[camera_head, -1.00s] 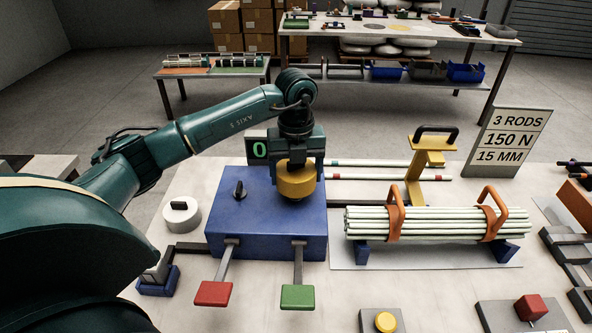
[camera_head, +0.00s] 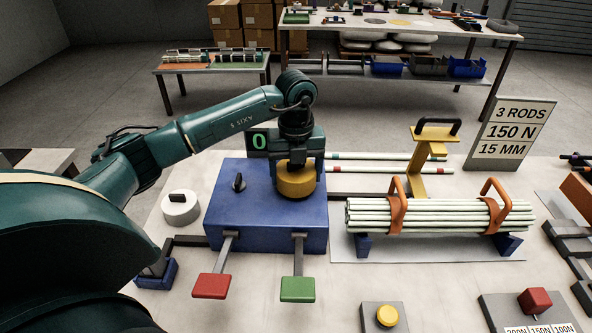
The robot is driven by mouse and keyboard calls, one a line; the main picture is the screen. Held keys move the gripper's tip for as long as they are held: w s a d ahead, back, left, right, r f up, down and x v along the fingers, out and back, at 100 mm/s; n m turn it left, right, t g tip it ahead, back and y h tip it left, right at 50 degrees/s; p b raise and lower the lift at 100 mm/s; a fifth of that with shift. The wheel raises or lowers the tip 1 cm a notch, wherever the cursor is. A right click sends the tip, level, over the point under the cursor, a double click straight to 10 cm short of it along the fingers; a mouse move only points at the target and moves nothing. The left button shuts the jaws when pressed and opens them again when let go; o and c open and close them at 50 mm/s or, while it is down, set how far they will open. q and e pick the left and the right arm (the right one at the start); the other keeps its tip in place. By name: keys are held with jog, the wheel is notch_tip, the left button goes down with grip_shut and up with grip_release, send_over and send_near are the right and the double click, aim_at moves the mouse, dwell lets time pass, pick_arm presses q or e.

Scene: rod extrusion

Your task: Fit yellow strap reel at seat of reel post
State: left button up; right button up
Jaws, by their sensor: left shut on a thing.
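The yellow strap reel (camera_head: 296,184) is a squat yellow cylinder at the top right of the blue machine box (camera_head: 262,235). My left gripper (camera_head: 297,165) comes down from above and is shut on the reel. The reel looks very low over or on the box top; I cannot tell whether it touches. The reel post and its seat are not visible, perhaps hidden by the reel and gripper. A small dark post (camera_head: 238,182) stands on the box's left part. My right gripper is not in view.
A white reel (camera_head: 181,209) sits left of the box. Red (camera_head: 212,286) and green (camera_head: 298,289) pedals stick out in front. A display (camera_head: 259,142) reads 0.

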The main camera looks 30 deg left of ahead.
pick_arm(q)
jog(key=shift+f, duration=0.45)
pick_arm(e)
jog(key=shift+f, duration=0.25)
pick_arm(q)
jog(key=o, duration=1.2)
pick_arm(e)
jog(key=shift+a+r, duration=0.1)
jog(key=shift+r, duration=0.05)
pick_arm(q)
jog(key=shift+r+b, duration=0.3)
jog(key=shift+r, duration=0.05)
notch_tip(320, 180, up, 12)
jog(key=shift+r, duration=0.25)
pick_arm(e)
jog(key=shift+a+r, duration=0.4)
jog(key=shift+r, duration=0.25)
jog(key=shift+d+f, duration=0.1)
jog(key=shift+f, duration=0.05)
